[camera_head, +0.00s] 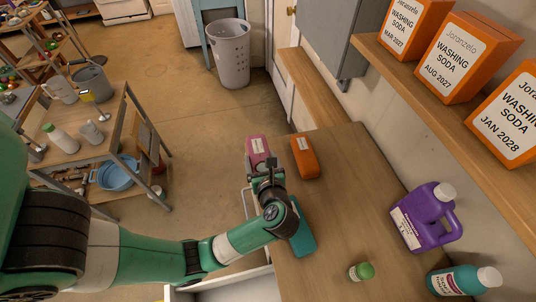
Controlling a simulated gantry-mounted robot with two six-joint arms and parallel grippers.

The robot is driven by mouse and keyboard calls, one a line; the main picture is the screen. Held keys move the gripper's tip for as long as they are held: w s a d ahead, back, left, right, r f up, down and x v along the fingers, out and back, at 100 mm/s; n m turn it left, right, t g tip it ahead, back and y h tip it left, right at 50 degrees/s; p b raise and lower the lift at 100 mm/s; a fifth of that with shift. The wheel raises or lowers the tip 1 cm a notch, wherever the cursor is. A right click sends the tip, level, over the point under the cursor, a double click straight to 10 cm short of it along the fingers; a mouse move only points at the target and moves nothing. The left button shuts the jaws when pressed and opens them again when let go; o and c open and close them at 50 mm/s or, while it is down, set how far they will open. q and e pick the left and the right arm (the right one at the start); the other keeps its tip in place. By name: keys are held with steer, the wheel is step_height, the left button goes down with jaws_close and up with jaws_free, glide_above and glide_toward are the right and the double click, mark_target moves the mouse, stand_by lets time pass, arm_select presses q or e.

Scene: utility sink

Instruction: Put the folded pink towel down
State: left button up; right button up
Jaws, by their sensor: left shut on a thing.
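The folded pink towel (255,145) has a pale label and is at the left edge of the wooden counter (345,215). My left gripper (264,166) is shut on its near end. I cannot tell whether the towel touches the counter or hangs above its edge. A folded orange towel (304,158) lies on the counter just right of the pink one. A folded teal towel (304,238) lies nearer, partly hidden behind my left arm. My right gripper is not in view.
A purple jug (425,218), a teal bottle (455,281) and a green-capped container (361,271) stand on the counter's right and near parts. Orange washing soda boxes (455,58) stand on a shelf above. The counter's middle is clear.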

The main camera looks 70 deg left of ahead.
arm_select(q)
steer(key=s+d+r, duration=0.3)
steer(key=s+d, duration=0.2)
steer(key=shift+s+d, duration=0.2)
steer(key=shift+s, duration=0.05)
